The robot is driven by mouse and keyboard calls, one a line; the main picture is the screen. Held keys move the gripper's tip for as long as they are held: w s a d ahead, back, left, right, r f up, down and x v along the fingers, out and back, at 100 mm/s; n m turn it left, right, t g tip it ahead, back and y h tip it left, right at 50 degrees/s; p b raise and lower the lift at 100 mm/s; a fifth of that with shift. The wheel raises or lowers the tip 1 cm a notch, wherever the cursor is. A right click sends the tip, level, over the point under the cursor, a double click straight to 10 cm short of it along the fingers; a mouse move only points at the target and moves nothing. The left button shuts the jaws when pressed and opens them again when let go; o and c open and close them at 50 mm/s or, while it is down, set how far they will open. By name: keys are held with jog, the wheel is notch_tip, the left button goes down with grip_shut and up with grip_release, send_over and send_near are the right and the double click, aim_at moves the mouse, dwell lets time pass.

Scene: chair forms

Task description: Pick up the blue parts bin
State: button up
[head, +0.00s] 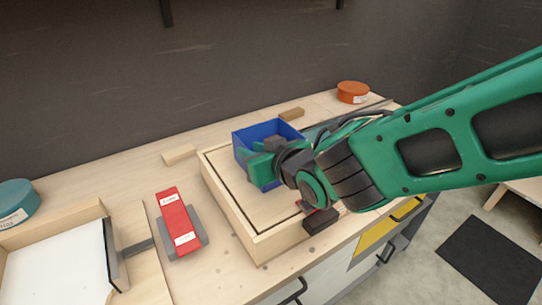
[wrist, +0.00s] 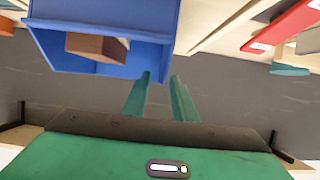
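The blue parts bin (head: 284,129) stands at the back of a shallow wooden tray on the bench in the head view. My gripper (head: 262,168) is at its near side and hides part of its front. In the wrist view the bin (wrist: 100,22) fills the upper left, with a brown block (wrist: 97,46) inside.
The wooden tray (head: 238,214) has raised walls around the bin. A red labelled item (head: 174,220) lies on the bench to the left. Wooden blocks (head: 180,154) lie behind. An orange round container (head: 352,92) stands at the back right, a teal one (head: 17,200) far left.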

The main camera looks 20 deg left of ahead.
aim_at(244, 137)
jog(key=shift+x, duration=1.8)
jog(key=shift+s, duration=0.1)
jog(key=shift+c, duration=0.6)
grip_shut()
